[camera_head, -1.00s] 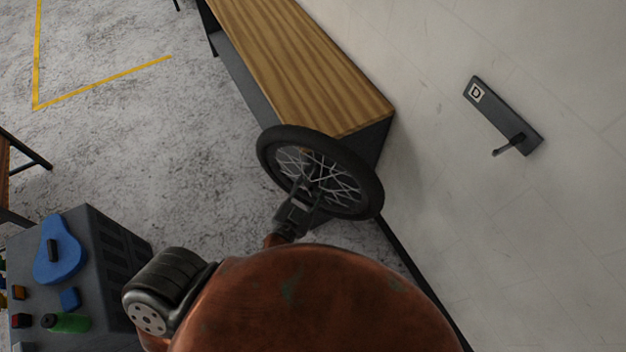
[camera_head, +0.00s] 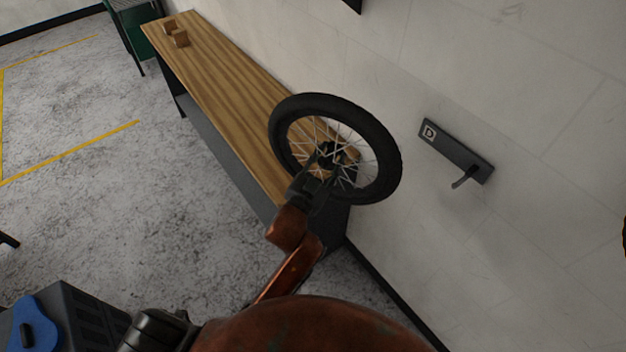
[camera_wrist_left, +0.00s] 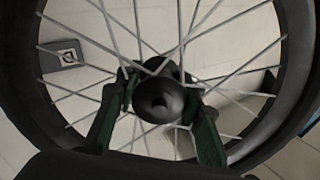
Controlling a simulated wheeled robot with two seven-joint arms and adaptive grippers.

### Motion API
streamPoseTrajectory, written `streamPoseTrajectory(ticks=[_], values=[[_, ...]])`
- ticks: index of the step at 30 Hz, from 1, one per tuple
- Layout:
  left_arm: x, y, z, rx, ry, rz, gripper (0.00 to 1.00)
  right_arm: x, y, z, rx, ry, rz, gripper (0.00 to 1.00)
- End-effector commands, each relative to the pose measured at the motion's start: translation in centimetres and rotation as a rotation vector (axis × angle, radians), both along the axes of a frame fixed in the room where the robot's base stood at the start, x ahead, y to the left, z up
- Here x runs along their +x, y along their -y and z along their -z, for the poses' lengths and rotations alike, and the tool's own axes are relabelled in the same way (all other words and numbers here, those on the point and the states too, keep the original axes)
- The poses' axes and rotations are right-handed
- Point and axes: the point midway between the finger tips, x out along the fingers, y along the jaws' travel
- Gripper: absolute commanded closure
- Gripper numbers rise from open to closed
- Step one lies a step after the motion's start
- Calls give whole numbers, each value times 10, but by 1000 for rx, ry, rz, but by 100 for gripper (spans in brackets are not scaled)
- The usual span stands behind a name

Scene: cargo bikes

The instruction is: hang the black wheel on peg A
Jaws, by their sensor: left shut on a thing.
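The black wheel (camera_head: 384,133) with silver spokes is held up in front of the wall in the head view. My left gripper (camera_head: 322,168) is shut on its hub. In the left wrist view the hub (camera_wrist_left: 160,98) sits between the two fingers, with spokes and dark tyre around it. A wall plate marked D (camera_head: 448,146) with a dark peg (camera_head: 466,177) is to the right of the wheel, apart from it. Peg A is not identifiable in these frames. My right gripper is not seen.
A long wooden-topped bench (camera_head: 222,88) runs along the wall behind the wheel, with small brown blocks (camera_head: 178,36) at its far end. A dark box with a blue item (camera_head: 35,325) stands at lower left. The floor left of the bench is open.

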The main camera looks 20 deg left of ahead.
Motion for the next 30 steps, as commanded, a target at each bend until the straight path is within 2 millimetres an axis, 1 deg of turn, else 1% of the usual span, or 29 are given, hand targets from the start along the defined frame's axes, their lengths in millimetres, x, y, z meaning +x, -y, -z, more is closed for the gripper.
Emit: streamPoseTrajectory(ticks=[1,8,9,11,12,14,15,19,23,27,29,30], values=[[8,9,-26,1,20,21,100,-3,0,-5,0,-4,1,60],[37,46,-95,1,19,118,100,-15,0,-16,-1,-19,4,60],[41,54,-108,1,20,137,100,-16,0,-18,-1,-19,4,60],[46,65,-128,1,19,166,100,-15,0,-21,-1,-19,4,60],[48,73,-141,1,19,186,100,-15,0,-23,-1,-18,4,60],[52,86,-162,0,17,218,100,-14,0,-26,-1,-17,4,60],[53,94,-175,0,18,240,100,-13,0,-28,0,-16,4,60],[54,122,-220,0,18,309,100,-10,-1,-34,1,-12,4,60],[49,149,-263,0,17,379,100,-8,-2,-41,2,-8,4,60],[38,179,-310,-1,16,454,100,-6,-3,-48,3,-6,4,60],[32,191,-329,-1,15,484,100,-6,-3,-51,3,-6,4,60],[28,199,-341,-1,14,505,100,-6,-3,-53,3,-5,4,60]])
